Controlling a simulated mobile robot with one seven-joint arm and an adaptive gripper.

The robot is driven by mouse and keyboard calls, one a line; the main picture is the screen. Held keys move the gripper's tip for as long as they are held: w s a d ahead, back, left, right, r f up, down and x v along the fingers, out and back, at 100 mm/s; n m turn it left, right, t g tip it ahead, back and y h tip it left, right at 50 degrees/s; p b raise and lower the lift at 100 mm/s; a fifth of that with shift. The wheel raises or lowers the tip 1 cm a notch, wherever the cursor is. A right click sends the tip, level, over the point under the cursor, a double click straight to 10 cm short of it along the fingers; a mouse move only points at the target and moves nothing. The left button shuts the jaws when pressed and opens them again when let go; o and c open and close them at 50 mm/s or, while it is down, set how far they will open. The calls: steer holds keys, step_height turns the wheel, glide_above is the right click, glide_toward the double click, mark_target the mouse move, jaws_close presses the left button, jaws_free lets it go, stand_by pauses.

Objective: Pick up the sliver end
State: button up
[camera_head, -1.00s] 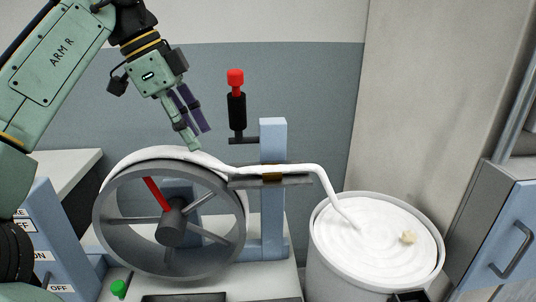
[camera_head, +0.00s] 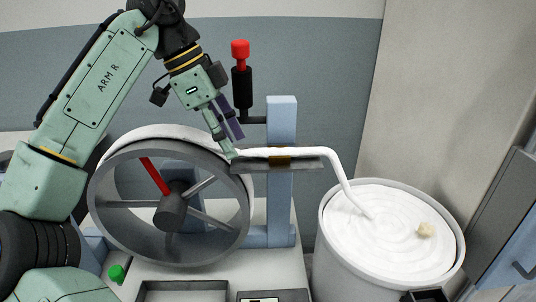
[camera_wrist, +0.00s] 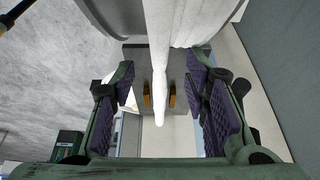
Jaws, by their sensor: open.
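The white sliver (camera_head: 255,152) runs from the top of the grey drum (camera_head: 170,256) across a grey guide plate (camera_head: 305,165), then bends down into a round can (camera_head: 328,238). My gripper (camera_head: 236,144) is open, tilted downward, at the drum-side end of the plate, close to the sliver. In the wrist view the sliver (camera_wrist: 159,70) passes between my open purple-padded fingers (camera_wrist: 167,100) without visible pad contact.
A blue post (camera_head: 282,205) stands behind the plate, with a brown guide (camera_head: 280,153) on the plate. A red-topped black handle (camera_head: 240,75) rises close behind my gripper. A wall (camera_head: 455,80) stands behind the can.

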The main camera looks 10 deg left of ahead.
steer(key=shift+d+f, duration=0.25)
steer(key=shift+f, duration=0.45)
steer(key=shift+c, duration=0.2)
jaws_close()
